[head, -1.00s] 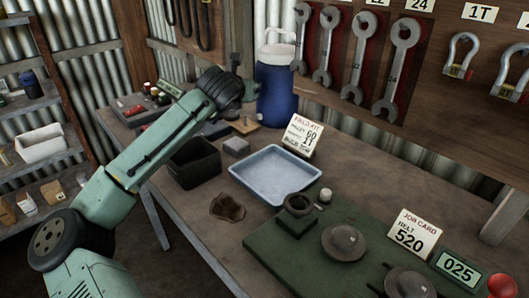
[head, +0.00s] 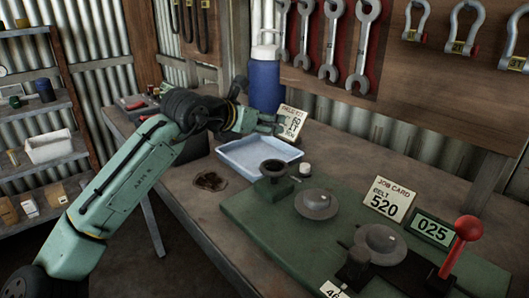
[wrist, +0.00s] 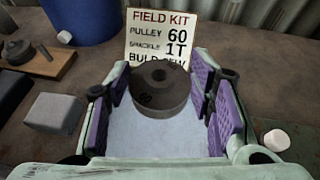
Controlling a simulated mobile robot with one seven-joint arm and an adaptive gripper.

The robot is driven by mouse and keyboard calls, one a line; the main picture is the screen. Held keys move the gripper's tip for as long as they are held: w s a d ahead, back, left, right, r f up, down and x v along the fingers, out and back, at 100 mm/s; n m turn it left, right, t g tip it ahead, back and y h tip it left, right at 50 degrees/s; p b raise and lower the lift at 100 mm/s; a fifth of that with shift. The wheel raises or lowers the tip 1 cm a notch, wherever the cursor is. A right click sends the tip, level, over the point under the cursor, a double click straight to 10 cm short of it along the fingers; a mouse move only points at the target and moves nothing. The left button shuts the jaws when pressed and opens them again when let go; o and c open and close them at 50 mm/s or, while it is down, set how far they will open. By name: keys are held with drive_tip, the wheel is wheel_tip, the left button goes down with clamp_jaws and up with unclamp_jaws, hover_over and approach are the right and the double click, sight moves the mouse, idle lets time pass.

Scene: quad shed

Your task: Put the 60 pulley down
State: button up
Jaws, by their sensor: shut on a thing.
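The 60 pulley (wrist: 160,92) is a dark grey disc with a raised hub and a "60" mark on its edge. My gripper (wrist: 161,98) is shut on it, with a purple-padded finger on each side. Beneath it in the wrist view is the pale blue tray (wrist: 150,142). In the head view my gripper (head: 268,124) is over the back right of the tray (head: 232,158); the pulley is hard to make out there. The field kit card (wrist: 159,35) stands just behind, reading pulley 60 and shackle 1T. The gap between pulley and tray floor cannot be judged.
A blue jug (head: 264,80) stands behind the tray. A green board (head: 255,215) at the right carries pulleys, a job card (head: 390,199) and a red-knobbed lever (head: 467,228). A brown crumpled thing (head: 210,181) lies left of the tray. A grey block (wrist: 55,113) is nearby.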

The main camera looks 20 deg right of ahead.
wheel_tip(320, 180, down, 6)
drive_tip(key=shift+r+p, duration=0.1)
drive_tip(key=shift+p, duration=0.2)
drive_tip(key=shift+f+b, duration=0.35)
drive_tip(key=shift+f, duration=0.05)
drive_tip(key=o, duration=1.3)
drive_tip(key=shift+r, duration=0.1)
